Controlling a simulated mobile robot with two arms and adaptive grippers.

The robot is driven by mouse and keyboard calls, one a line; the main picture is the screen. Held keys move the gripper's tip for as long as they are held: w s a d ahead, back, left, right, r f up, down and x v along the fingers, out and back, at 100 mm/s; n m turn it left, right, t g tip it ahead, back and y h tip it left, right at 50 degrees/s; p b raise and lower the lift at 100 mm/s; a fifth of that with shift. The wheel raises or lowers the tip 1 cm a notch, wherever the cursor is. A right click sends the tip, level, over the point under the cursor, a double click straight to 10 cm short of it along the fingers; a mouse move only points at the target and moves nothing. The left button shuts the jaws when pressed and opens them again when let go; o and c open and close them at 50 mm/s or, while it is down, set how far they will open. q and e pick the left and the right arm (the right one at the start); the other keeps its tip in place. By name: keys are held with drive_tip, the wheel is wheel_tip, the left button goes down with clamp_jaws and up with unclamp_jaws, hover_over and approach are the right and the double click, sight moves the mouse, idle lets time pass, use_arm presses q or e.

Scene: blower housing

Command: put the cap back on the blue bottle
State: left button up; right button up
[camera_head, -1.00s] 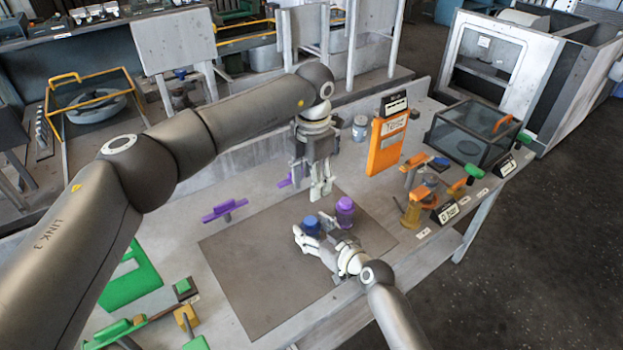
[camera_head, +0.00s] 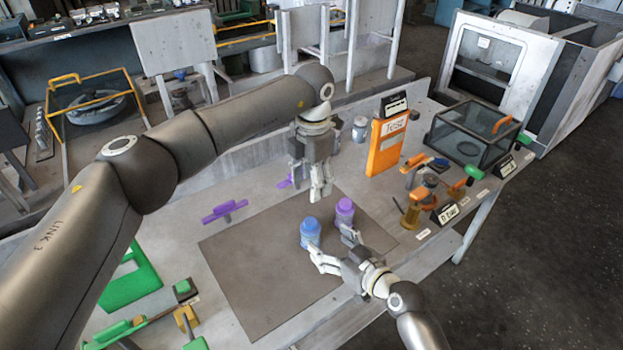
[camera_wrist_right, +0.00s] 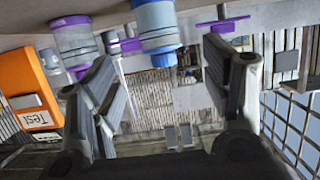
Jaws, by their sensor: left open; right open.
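The blue bottle (camera_head: 310,238) stands upright on the dark mat. A blue cap (camera_head: 312,224) shows on its top; I cannot tell how firmly it sits. In the right wrist view, which is upside down, the bottle (camera_wrist_right: 155,22) and darker blue cap (camera_wrist_right: 166,58) are at the top, beyond the fingers. My right gripper (camera_head: 333,245) is open and empty, just in front and to the right of the bottle, its fingers spread. My left gripper (camera_head: 320,192) is open and empty, pointing down above the mat behind the bottle.
A purple-capped bottle (camera_head: 344,212) stands close behind and right of the blue one. The dark mat (camera_head: 258,285) is clear to the left and front. An orange Test panel (camera_head: 386,145) and a clear-sided box (camera_head: 470,138) stand at the back right.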

drive_tip(key=shift+v, duration=2.2)
